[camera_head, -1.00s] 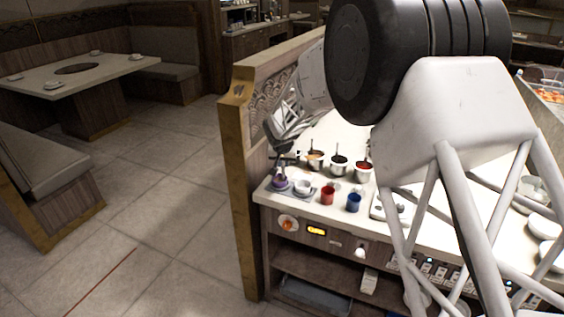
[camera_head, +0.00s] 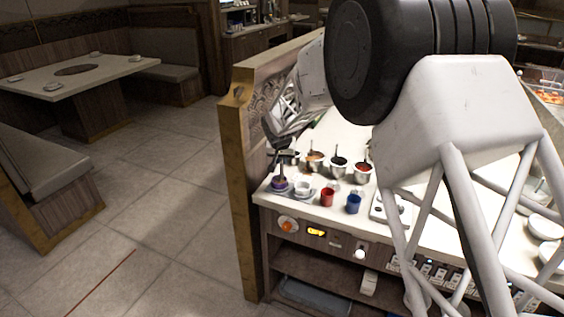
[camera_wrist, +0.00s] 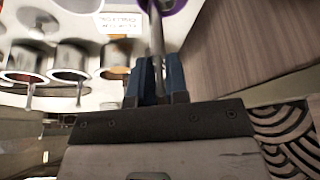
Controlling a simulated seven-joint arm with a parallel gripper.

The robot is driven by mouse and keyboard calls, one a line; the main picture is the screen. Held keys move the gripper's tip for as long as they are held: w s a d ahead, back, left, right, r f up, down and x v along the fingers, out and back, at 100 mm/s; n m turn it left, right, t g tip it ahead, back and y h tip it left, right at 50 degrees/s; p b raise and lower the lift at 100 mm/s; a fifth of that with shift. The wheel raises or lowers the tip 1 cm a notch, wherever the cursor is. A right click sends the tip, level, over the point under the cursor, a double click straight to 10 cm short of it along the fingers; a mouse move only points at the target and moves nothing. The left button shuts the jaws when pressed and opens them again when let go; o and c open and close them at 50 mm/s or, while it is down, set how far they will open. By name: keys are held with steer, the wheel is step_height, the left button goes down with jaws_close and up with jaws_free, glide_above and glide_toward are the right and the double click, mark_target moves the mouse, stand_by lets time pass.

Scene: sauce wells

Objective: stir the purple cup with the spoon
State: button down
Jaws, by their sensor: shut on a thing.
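The purple cup (camera_head: 278,184) stands at the left end of the white counter in the head view. In the wrist view only part of its purple rim (camera_wrist: 181,5) shows at the top edge. My gripper (camera_wrist: 155,72) is shut on the spoon (camera_wrist: 156,35), whose handle runs between the blue fingers toward the purple rim. In the head view my gripper (camera_head: 281,146) is above the purple cup, with the spoon pointing down toward it. The spoon's lower end is hidden, so its depth in the cup cannot be told.
A white cup (camera_head: 302,188) is right beside the purple cup. A red cup (camera_head: 327,198) and a blue cup (camera_head: 353,203) stand further right. Several metal sauce pots with ladles, one a red sauce pot (camera_head: 362,173), line up behind. A wooden partition (camera_head: 240,190) borders the counter's left.

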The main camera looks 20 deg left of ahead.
steer(key=shift+r, duration=1.3)
steer(key=shift+r, duration=0.1)
